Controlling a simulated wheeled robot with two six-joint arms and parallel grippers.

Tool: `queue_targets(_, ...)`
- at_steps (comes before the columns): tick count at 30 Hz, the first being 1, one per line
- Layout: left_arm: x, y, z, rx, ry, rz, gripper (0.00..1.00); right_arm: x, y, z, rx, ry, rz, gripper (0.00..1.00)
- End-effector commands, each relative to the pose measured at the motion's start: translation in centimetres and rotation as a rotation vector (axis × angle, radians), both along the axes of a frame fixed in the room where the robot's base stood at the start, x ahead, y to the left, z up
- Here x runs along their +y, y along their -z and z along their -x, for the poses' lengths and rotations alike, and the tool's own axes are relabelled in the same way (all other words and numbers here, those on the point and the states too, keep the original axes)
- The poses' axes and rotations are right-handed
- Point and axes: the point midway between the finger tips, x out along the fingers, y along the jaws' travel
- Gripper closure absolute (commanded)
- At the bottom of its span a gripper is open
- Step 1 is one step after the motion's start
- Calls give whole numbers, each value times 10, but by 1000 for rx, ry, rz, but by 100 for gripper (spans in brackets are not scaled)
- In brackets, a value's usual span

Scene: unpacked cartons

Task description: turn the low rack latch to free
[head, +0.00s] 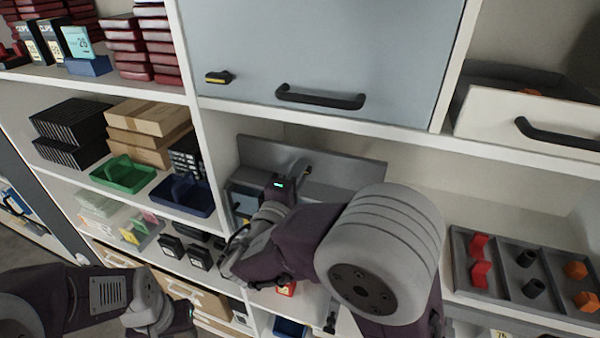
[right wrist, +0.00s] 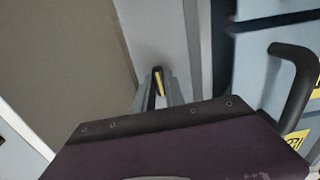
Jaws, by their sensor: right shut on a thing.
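The low rack latch, a small dark lever with a yellow stripe, shows in the right wrist view (right wrist: 158,82), between my gripper's grey fingers. In that view its stripe runs nearly upright. In the head view only a small part of the latch (head: 308,169) shows, on the grey rack (head: 350,165) in the middle bay. My right gripper (head: 300,168) reaches into this bay and is shut on the latch. My right forearm hides much of the rack's front. My left gripper (head: 183,320) is low at the left, away from the rack; its fingers are not clear.
A blue-grey door (head: 320,50) with a dark handle (head: 320,97) and its own yellow-striped latch (head: 218,77) is above the bay. A black handle (right wrist: 295,85) stands out to the right in the wrist view. A compartment tray (head: 520,270) is at right.

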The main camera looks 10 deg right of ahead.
Motion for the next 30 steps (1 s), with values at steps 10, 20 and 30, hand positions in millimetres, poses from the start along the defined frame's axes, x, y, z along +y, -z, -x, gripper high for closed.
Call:
queue_targets(10,0,6,0,0,0,0,64,0,1,0,115,2,171,100)
queue_targets(20,0,7,0,0,0,0,64,0,0,0,291,2,431,100)
queue_targets(30,0,-3,0,0,0,0,64,-1,-2,0,473,2,700,100)
